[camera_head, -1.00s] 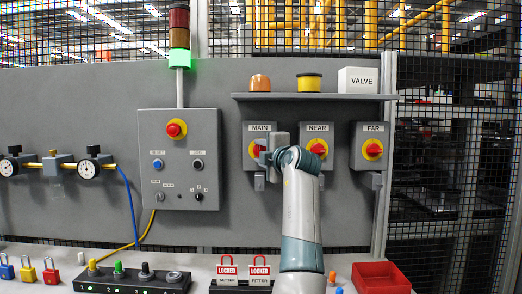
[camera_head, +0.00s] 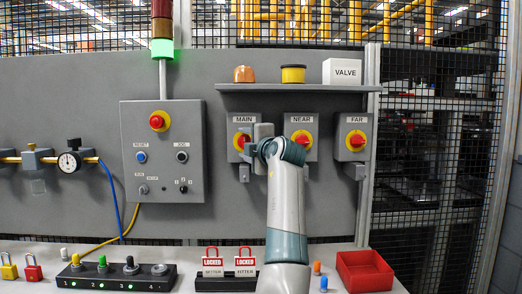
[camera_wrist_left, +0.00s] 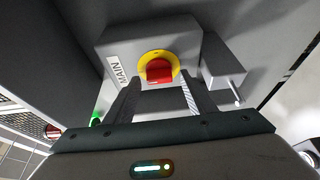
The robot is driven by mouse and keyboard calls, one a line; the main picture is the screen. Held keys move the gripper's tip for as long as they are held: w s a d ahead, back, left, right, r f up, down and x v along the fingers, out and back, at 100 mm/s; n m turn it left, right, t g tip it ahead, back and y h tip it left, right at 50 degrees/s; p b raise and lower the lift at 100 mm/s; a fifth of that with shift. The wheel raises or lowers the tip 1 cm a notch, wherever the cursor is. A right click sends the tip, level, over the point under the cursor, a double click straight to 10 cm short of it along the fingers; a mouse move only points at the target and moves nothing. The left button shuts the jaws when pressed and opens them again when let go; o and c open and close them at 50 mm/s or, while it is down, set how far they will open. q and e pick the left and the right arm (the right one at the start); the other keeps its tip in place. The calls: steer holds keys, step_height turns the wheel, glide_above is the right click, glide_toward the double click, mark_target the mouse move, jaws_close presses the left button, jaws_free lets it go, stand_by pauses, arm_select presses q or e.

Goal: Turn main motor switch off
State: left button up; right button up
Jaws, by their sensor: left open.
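The main switch is a grey box labelled MAIN with a red knob on a yellow disc (camera_head: 240,141). It is on the grey wall panel, partly hidden by my left gripper (camera_head: 258,142). In the left wrist view the red knob (camera_wrist_left: 159,71) sits ahead of my left gripper (camera_wrist_left: 158,88), which is open. The two fingers point at the box, one at each side below the knob. I cannot tell whether they touch it. My right gripper is not in view.
The NEAR switch (camera_head: 302,138) and FAR switch (camera_head: 356,140) are to the right. A shelf (camera_head: 290,88) runs above. A control box (camera_head: 162,152) is to the left. Below are red LOCKED tags (camera_head: 213,262) and a red tray (camera_head: 368,270) on the bench.

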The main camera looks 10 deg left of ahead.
arm_select(q)
steer(key=b+v, duration=0.3)
steer(key=v, duration=1.4)
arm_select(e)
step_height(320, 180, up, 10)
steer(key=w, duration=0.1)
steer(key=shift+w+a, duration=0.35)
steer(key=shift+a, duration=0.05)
arm_select(q)
steer(key=shift+a, duration=0.1)
